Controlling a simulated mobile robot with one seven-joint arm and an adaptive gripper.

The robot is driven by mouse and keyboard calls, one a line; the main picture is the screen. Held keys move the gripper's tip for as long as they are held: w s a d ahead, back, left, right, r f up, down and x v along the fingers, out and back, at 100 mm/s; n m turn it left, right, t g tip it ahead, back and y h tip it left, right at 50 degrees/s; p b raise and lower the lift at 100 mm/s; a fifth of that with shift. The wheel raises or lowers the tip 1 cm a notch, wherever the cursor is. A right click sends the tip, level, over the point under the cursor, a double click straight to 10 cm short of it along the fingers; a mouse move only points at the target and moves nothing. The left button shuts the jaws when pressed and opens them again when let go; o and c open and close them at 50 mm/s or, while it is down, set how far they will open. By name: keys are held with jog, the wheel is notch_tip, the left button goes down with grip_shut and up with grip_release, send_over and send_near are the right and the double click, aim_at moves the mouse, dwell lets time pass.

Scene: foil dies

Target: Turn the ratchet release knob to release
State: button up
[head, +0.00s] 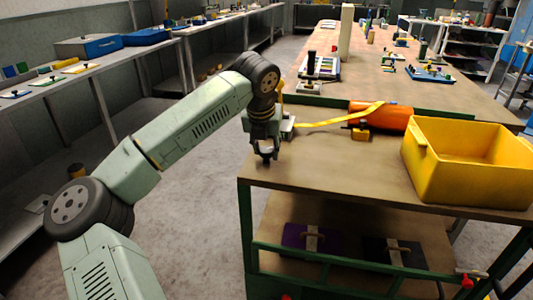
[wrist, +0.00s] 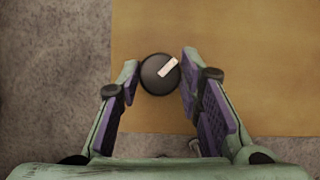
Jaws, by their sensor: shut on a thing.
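The ratchet release knob (wrist: 155,80) is a round black knob with a white pointer mark, seen from above in the wrist view. Its mark points to the upper right. My gripper (wrist: 160,65) has one finger on each side of the knob and is shut on it. In the head view my gripper (head: 266,155) is at the left edge of the workbench (head: 330,175), pointing down, and the knob is hidden or too small to make out there. A yellow strap (head: 335,121) runs from beside my gripper to an orange cylinder (head: 380,116).
A large yellow bin (head: 470,165) stands at the bench's right. A small yellow block with a dark top (head: 361,133) sits in front of the cylinder. A device with a black upright handle (head: 318,68) stands behind. The bench front between gripper and bin is clear.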

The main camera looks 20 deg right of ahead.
jog(key=m, duration=0.2)
jog(key=m+g+h, duration=0.1)
jog(key=m, duration=0.2)
jog(key=shift+w+a+r+g+h+p, duration=0.1)
jog(key=shift+a+g+h+p, duration=0.05)
jog(key=shift+g+h+p, duration=0.15)
jog(key=shift+w+m+g+h+p, duration=0.15)
jog(key=shift+m+g+p, duration=0.3)
jog(key=shift+m, duration=0.7)
jog(key=shift+s+m+g+h+p, duration=0.15)
jog(key=shift+m+g+p, duration=0.25)
jog(key=shift+m, duration=0.75)
jog(key=shift+w, duration=0.1)
jog(key=o, duration=1.1)
jog(key=v, duration=1.2)
